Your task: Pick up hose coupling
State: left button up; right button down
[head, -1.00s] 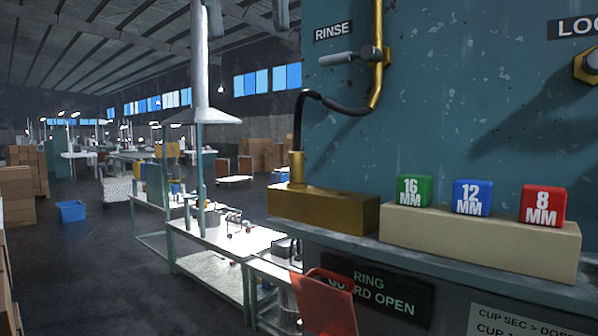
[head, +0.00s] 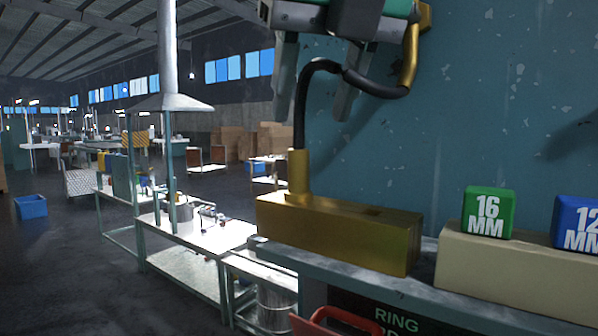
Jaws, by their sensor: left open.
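The hose coupling (head: 299,172) is a brass, upright cylinder standing on a brass block (head: 330,225). A black hose (head: 303,105) rises from its top and bends right to a brass pipe (head: 411,55) on the teal panel. My left gripper (head: 315,115) is at the top of the head view, fingers pointing down and spread apart. It is above the coupling and does not touch it. The hose's bend shows in front of or between the fingers; I cannot tell which. The gripper is empty. My right gripper is out of view.
The block sits on a grey ledge (head: 345,265). To its right, a beige block (head: 520,275) carries a green 16 MM cube (head: 488,212) and a blue 12 MM cube (head: 578,222).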

aim_at(296, 165)
pick_arm(q)
jog(key=x, duration=0.3)
jog(key=shift+w+a, duration=0.2)
jog(key=shift+w, duration=0.15)
jog(key=shift+p+x, duration=1.05)
jog(key=p+x, duration=0.1)
jog(key=x, duration=0.2)
jog(key=shift+w+a+f, duration=0.1)
jog(key=shift+w, duration=0.15)
jog(key=shift+w+f, duration=0.1)
jog(key=shift+f, duration=0.1)
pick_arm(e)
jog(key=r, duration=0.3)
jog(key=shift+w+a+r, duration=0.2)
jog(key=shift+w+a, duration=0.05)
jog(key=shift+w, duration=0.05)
pick_arm(q)
jog(key=c, duration=0.3)
grip_shut()
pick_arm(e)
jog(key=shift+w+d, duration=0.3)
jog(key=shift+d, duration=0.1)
